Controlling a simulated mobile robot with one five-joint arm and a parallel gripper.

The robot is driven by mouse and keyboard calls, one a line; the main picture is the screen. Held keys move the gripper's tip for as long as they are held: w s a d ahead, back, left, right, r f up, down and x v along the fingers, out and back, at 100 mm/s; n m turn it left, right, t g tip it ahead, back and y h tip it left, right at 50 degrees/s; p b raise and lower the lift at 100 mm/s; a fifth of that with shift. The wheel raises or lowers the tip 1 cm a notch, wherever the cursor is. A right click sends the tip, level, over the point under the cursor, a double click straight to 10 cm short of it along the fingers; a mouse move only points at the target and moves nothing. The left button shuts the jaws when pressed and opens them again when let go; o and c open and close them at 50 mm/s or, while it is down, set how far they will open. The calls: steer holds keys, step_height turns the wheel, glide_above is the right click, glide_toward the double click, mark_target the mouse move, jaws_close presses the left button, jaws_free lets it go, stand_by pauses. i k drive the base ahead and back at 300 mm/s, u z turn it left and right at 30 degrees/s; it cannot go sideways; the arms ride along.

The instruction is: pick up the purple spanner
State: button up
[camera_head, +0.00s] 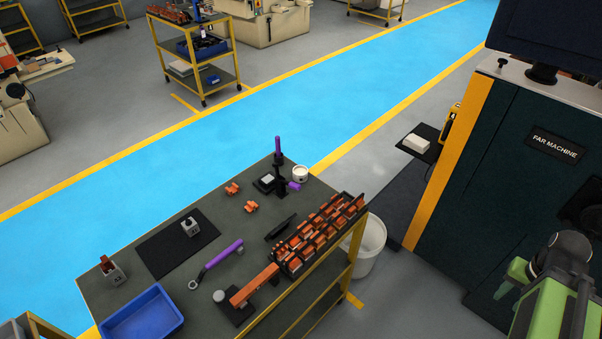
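The purple spanner (220,258) lies on the dark top of the workbench cart, near its middle. It has a purple handle pointing up and right and a grey ring end at the lower left. Nothing lies over it.
Around the spanner are a black mat (160,254), a blue tray (143,318), a copper bar on a black block (254,286) and a black rack of copper pieces (318,234). A purple-handled fixture (280,180) stands behind. A white bin (367,247) stands right of the cart.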

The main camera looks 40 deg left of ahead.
mark_target(224, 254)
steer(key=u, duration=0.1)
steer(key=i, duration=1.3)
steer(key=u, duration=2.75)
steer(key=k, duration=0.25)
steer(key=u, duration=1.95)
steer(key=i, duration=1.05)
steer(key=u, duration=0.4)
